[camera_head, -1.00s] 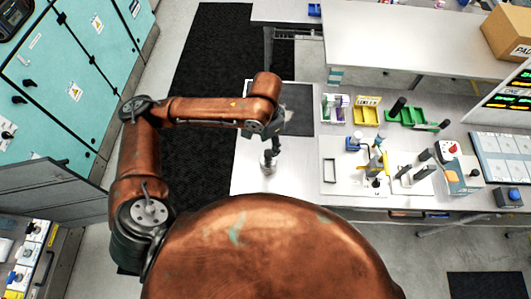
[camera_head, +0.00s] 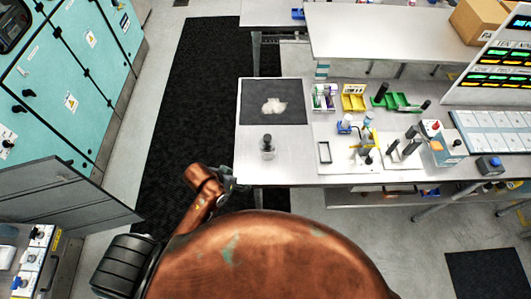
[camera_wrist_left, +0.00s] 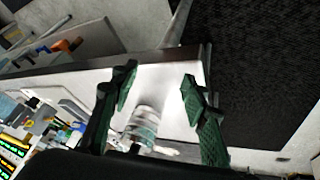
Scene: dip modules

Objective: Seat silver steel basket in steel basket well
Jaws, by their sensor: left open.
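A small silvery cylinder with a dark top (camera_head: 267,148) stands upright on the bench, left of a pale plate. It also shows in the left wrist view (camera_wrist_left: 143,122), silvery and banded, beyond my fingers. I cannot tell for sure whether it is the steel basket. The pale plate (camera_head: 340,170) bears a dark rectangular frame (camera_head: 325,152) and several small upright items. I cannot make out which is the steel basket well. My left gripper (camera_wrist_left: 158,84) is open and empty. In the head view it is at the bench's near left edge (camera_head: 230,184), apart from the cylinder.
A dark mat (camera_head: 255,88) with a whitish clump (camera_head: 274,106) lies behind the cylinder. Yellow (camera_head: 354,102) and green (camera_head: 400,101) trays stand at the back. The bench around the cylinder is clear.

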